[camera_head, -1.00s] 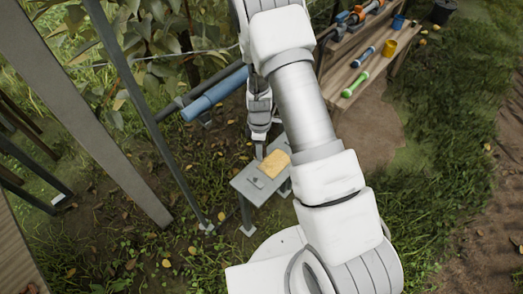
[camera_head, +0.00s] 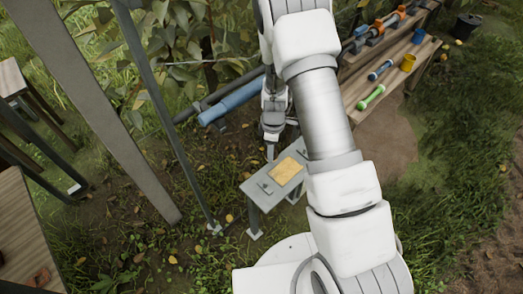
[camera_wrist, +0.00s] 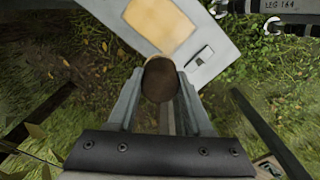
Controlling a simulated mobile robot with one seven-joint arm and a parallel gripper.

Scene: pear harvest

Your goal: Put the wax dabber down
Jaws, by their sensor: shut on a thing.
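My gripper (camera_head: 270,152) hangs just behind the far edge of a small grey table (camera_head: 253,189) in the head view. In the wrist view my gripper (camera_wrist: 160,74) is shut on the wax dabber (camera_wrist: 159,83), which shows as a round brown end between the two fingers. The dabber's lower part is hidden, and I cannot make it out in the head view. A yellow pad (camera_head: 287,171) lies on the grey table; it also shows in the wrist view (camera_wrist: 160,24), beyond the fingertips. I cannot tell whether the dabber touches anything.
A blue tube (camera_head: 230,104) runs behind the table on the left. Grey posts (camera_head: 165,130) stand to the left. A wooden shelf (camera_head: 392,88) with several tools is at upper right. Part of a wooden bench (camera_head: 20,235) shows at lower left. Leafy branches (camera_head: 140,35) stand behind.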

